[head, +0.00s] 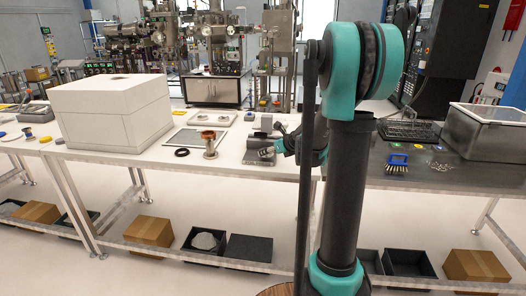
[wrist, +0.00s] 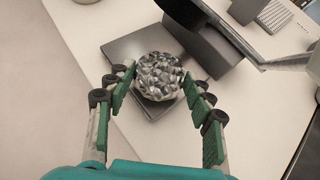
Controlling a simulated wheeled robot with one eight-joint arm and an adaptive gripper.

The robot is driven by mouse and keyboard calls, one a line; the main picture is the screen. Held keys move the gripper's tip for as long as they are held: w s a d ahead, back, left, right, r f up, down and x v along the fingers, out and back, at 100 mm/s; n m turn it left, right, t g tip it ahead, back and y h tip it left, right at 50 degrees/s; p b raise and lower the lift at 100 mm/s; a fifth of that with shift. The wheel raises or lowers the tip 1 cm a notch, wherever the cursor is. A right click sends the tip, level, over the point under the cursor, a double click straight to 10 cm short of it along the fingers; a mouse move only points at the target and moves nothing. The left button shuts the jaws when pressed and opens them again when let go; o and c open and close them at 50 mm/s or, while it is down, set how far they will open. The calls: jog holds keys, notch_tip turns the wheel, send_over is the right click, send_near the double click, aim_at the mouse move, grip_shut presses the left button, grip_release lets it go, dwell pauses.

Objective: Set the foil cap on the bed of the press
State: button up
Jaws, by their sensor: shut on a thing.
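The foil cap (wrist: 160,76) is a crumpled silvery ball shape in the middle of the wrist view. My gripper (wrist: 159,80) has its green-padded fingers on both sides of it and is shut on it. The cap is over the flat grey bed of the press (wrist: 122,48); whether it touches the bed or hangs just above it I cannot tell. The press's dark upper part (wrist: 215,50) stands right behind the cap. In the head view my gripper (head: 283,148) is low beside the press (head: 260,157), and the cap cannot be made out there.
A copper-topped spool-like part (head: 210,146), a black ring (head: 182,152) and a big white box (head: 112,110) stand left of the press on the white table. A dark table on the right holds a rack (head: 408,130) and a lidded metal case (head: 485,132).

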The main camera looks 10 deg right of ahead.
jog(key=w+a, duration=0.1)
jog(key=w, duration=0.1)
jog(key=w+a, duration=0.1)
jog(key=w, duration=0.1)
jog(key=shift+a, duration=0.1)
jog(key=shift+f, duration=0.75)
jog(key=o, duration=0.8)
jog(key=shift+f, duration=0.1)
